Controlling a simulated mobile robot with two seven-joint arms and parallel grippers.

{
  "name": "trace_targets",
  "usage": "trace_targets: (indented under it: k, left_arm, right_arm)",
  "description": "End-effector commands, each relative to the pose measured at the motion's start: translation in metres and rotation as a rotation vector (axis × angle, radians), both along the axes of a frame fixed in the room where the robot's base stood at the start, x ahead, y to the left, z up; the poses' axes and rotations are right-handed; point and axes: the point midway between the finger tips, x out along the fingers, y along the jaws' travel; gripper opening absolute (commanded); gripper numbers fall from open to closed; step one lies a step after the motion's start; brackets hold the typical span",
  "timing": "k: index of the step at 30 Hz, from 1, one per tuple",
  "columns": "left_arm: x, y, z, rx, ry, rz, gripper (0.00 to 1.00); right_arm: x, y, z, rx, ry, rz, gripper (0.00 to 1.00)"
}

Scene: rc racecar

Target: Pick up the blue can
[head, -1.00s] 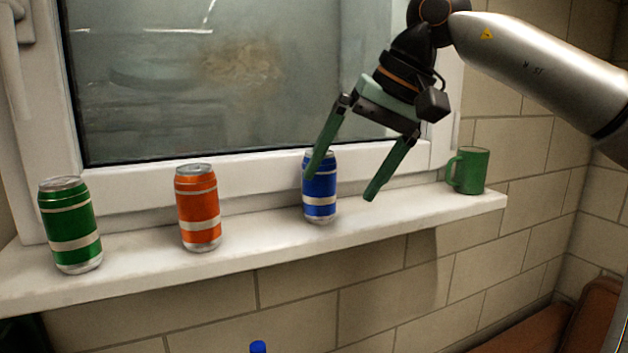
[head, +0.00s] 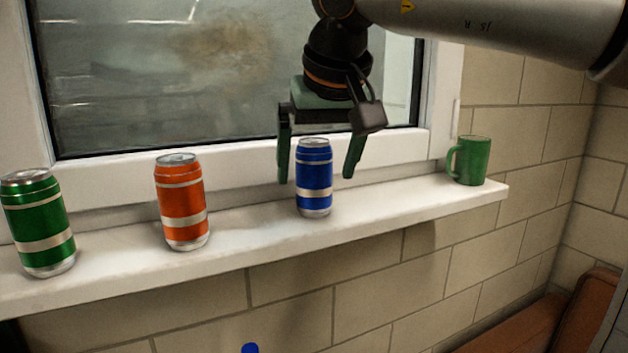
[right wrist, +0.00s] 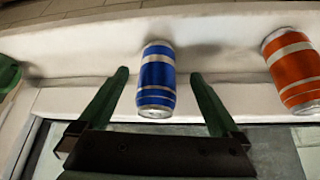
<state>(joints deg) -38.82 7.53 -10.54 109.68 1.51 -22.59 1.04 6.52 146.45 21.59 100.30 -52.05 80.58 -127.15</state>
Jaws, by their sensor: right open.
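The blue can (head: 314,180) stands upright on the white windowsill, with silver bands around it. My right gripper (head: 318,178) is open above and behind it, with one green finger on each side of the can in the head view. In the right wrist view the blue can (right wrist: 157,82) lies between the two open fingers (right wrist: 162,84), with a gap to each. I cannot tell the exact depth between the fingertips and the can. My left gripper is not in view.
An orange can (head: 182,203) and a green can (head: 38,224) stand to the left on the sill (head: 250,230). A green mug (head: 469,160) stands at the right end. The window (head: 200,80) is close behind. A blue cap (head: 250,348) shows below.

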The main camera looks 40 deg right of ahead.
Motion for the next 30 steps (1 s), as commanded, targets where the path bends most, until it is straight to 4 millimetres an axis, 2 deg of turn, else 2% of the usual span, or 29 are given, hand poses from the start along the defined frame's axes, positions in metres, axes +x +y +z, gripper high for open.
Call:
trace_targets:
  k: [10,19,30]
  left_arm:
    - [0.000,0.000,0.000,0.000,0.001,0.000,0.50]
    - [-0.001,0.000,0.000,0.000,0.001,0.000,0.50]
    - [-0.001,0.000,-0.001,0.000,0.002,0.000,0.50]
  right_arm:
    - [0.023,-0.016,-0.036,-0.001,0.003,-0.001,0.99]
    - [0.026,-0.017,-0.041,0.000,0.000,-0.001,0.99]
    - [0.026,-0.017,-0.041,0.001,0.001,-0.001,0.59]
